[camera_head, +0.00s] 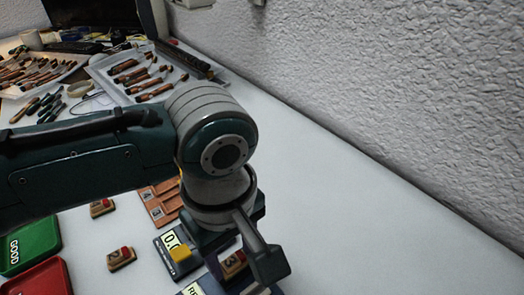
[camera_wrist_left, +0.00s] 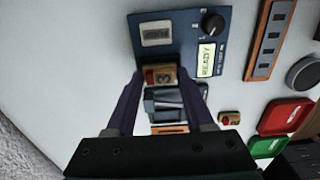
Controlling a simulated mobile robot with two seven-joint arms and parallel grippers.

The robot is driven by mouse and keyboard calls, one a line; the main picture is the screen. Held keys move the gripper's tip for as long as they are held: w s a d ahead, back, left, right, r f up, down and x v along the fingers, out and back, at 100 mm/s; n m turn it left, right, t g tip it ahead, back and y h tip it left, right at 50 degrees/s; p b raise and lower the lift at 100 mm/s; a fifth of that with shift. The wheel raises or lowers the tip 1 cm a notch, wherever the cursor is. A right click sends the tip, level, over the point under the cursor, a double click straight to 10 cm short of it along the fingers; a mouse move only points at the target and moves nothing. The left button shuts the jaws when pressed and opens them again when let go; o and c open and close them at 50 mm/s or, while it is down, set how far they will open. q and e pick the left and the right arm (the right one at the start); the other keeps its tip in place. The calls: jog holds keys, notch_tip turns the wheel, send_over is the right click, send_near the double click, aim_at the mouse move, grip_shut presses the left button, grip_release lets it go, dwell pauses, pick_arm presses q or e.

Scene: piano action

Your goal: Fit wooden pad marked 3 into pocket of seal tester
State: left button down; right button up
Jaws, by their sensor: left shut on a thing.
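The wooden pad marked 3 (camera_wrist_left: 162,76) has a red patch on one end. It sits between the fingers of my left gripper (camera_wrist_left: 160,86), which is shut on it. In the head view the pad (camera_head: 233,263) shows beside my left gripper (camera_head: 243,262). The blue seal tester (camera_wrist_left: 182,40) has a black knob, a display reading READY and a pale panel or recess. The pad lies over the tester's near edge in the wrist view; whether it touches the tester I cannot tell. The tester (camera_head: 195,290) is mostly hidden by my arm in the head view. My right gripper is not in view.
A grey gauge with a numeric display (camera_head: 170,241) stands close to the left gripper. Loose wooden pads (camera_head: 121,258), a brown board (camera_head: 159,203), a green tray (camera_head: 32,243) and a red tray (camera_head: 42,280) lie left. Tool trays stand behind; the table right is clear.

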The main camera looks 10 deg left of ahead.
pick_arm(q)
jog(key=shift+p, duration=0.3)
jog(key=shift+f, duration=0.35)
dwell(1.1)
jog(key=shift+p, duration=0.4)
dwell(0.4)
jog(key=shift+c, duration=1)
grip_release()
notch_tip(320, 180, up, 7)
jog(key=p, duration=0.8)
